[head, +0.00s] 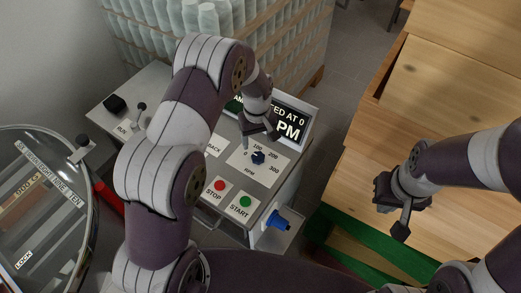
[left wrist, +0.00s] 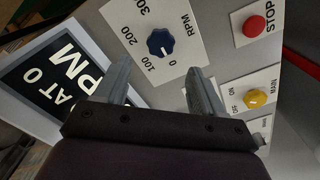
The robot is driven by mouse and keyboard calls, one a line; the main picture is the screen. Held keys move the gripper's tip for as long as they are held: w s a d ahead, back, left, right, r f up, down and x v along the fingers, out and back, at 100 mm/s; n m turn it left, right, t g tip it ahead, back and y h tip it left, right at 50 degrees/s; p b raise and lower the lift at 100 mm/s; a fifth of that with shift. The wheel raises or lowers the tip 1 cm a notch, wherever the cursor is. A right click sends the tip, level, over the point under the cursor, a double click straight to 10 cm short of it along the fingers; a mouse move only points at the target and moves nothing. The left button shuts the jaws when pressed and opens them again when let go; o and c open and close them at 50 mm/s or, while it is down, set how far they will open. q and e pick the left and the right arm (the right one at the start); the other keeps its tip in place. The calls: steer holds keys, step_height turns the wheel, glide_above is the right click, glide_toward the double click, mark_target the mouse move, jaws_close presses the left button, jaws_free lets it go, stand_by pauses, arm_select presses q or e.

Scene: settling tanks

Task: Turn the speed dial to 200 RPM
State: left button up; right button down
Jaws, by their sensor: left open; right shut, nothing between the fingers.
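The speed dial is a dark blue scalloped knob (head: 258,157) on a white RPM plate marked 0, 100, 200 and 300. In the left wrist view the knob (left wrist: 160,42) has a small white mark that seems to face the 0. The display (head: 290,125) is partly hidden by my left arm; its visible text includes "AT 0" and "PM". My left gripper (head: 253,139) is just above the dial, apart from it; in the left wrist view its open fingers (left wrist: 157,78) have nothing between them. My right gripper (head: 400,224) is shut and empty over the wooden surface at right.
Red STOP (head: 219,185) and green START (head: 245,202) buttons sit close to the dial. A yellow ON/OFF knob (left wrist: 255,98) is on the panel. A blue fitting (head: 279,220) juts from the box's side. A round glass-lidded vessel (head: 40,215) is at left.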

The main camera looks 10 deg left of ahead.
mark_target(258, 155)
arm_select(q)
step_height(258, 155, down, 8)
steer(key=shift+r+p, duration=0.25)
steer(key=shift+p, duration=0.4)
steer(key=c, duration=1.1)
